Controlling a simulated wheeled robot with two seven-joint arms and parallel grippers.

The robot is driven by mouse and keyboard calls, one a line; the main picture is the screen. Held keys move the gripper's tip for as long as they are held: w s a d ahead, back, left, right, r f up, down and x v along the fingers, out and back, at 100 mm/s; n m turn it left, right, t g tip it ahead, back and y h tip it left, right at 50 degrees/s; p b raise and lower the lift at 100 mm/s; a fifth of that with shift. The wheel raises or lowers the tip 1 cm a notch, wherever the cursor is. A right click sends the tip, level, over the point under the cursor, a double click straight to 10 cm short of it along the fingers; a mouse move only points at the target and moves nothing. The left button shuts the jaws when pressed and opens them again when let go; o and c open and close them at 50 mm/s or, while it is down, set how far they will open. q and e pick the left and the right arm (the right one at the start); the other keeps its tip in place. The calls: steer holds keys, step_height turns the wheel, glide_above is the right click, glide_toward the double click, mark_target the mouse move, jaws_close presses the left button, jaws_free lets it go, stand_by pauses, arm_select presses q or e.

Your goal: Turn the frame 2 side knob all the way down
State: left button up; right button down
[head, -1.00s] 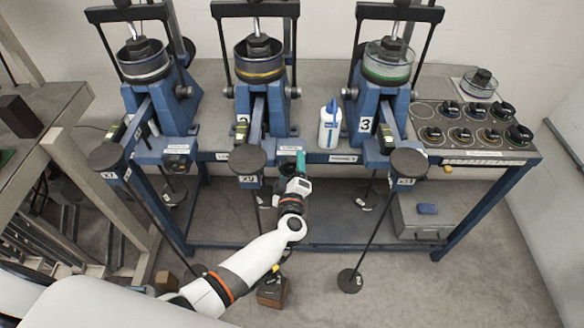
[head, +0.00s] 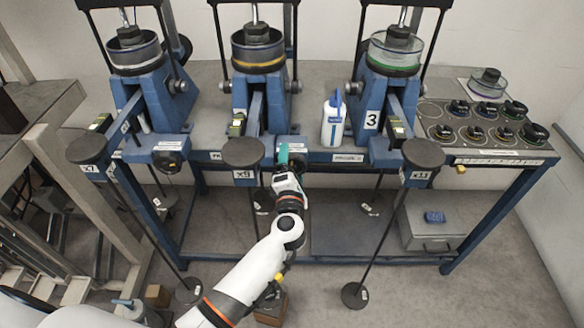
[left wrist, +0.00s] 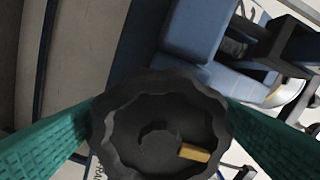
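The middle lever frame (head: 240,95), frame 2, is blue and stands on the bench between the left frame and the frame marked 3. Its round x9 weight (head: 243,152) hangs at the front, left of my left gripper (head: 284,157). In the left wrist view, the black scalloped side knob (left wrist: 150,125) fills the lower middle. Its yellow mark points right and slightly down. The green fingers of my left gripper (left wrist: 161,125) flank the knob and meet its rim on both sides, with no gap visible. In the head view the gripper hides this knob. My right gripper is not in view.
A white bottle with a blue cap (head: 333,122) stands on the bench right of my gripper. The left frame's x7 weight (head: 87,150) hangs at the left.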

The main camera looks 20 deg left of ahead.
arm_select(q)
steer(key=shift+s+d, duration=0.15)
steer(key=shift+s, duration=0.05)
steer(key=shift+p+v, duration=0.95)
steer(key=shift+v, duration=1.9)
steer(key=shift+r, duration=0.1)
